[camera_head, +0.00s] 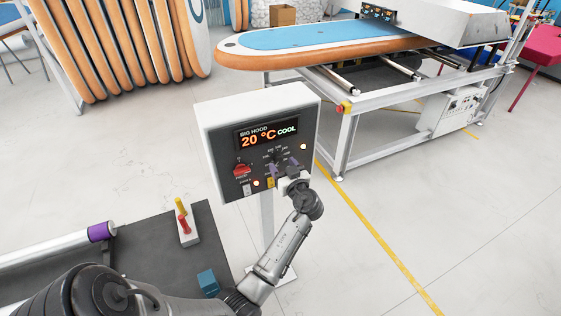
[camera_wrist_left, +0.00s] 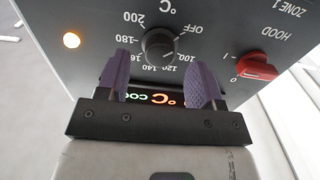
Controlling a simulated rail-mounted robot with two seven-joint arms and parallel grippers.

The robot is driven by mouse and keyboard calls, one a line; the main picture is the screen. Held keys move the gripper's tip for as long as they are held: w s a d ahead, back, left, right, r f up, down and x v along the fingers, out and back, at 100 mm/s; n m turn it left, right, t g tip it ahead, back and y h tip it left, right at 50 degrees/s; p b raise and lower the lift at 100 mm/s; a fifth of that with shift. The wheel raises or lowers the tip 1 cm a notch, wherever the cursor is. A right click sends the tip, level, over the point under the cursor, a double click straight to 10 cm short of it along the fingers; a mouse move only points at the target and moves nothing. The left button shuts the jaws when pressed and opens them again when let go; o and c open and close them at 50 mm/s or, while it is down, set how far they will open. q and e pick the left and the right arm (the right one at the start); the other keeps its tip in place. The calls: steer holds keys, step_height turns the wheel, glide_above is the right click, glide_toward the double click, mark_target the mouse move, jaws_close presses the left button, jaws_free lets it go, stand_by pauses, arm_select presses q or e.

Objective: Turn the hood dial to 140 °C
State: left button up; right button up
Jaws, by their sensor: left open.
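The grey control box (camera_head: 215,125) stands on a post. Its display (camera_head: 268,136) reads BIG HOOD, 20 °C, COOL. The dark round hood dial (camera_wrist_left: 159,46) is ringed by temperature marks and OFF, all upside down in the wrist view. Its light line seems to point toward OFF. My left gripper (camera_head: 283,169) is in front of the lower right of the panel, partly hiding the dial in the head view. In the wrist view its purple fingers (camera_wrist_left: 160,82) are open and empty, with tips near either side of the dial; contact cannot be told. My right gripper is out of view.
A red rotary switch (camera_head: 242,170) sits left of the dial on the panel, and it also shows in the wrist view (camera_wrist_left: 257,66). A dark table (camera_head: 150,255) holds a block with red and yellow handles (camera_head: 187,225). A press frame with an orange-edged board (camera_head: 300,48) stands behind.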

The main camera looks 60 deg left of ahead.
arm_select(q)
steer(key=shift+w+a, duration=0.15)
steer(key=shift+a, duration=0.95)
steer(key=shift+c, duration=0.3)
steer(key=c, duration=0.9)
